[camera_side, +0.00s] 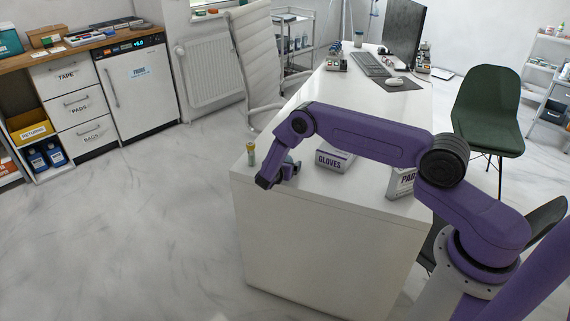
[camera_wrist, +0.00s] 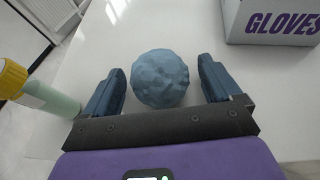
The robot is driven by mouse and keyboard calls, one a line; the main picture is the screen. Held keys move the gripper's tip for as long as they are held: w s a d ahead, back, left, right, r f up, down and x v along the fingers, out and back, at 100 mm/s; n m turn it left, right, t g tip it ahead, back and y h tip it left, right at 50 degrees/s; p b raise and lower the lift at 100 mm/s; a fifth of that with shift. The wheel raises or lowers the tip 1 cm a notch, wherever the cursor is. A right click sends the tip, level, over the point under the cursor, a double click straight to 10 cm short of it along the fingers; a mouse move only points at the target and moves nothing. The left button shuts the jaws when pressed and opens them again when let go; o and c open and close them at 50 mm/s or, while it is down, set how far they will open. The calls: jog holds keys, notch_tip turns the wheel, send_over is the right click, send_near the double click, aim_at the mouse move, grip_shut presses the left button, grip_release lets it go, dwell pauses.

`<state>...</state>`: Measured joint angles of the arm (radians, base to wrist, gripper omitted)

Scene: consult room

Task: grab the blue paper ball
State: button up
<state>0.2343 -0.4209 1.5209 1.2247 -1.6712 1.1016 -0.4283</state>
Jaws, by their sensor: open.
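The blue paper ball (camera_wrist: 160,79) is round and crumpled and shows in the wrist view, on the white desk (camera_wrist: 92,50). My gripper (camera_wrist: 162,80) is open, with one dark blue finger on each side of the ball. A gap shows between each finger and the ball. In the side view my gripper (camera_side: 277,178) is low over the near left corner of the desk. I cannot make out the ball there; my gripper seems to hide it.
A small bottle with a yellow cap (camera_wrist: 36,91) stands close to the left finger; it also shows in the side view (camera_side: 251,154). A gloves box (camera_wrist: 274,22) is at the upper right. The desk's left edge is near.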

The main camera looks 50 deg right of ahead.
jog(key=shift+w+d+f, duration=0.1)
jog(key=shift+d+f, duration=0.05)
jog(key=shift+d, duration=0.1)
jog(key=c, duration=1)
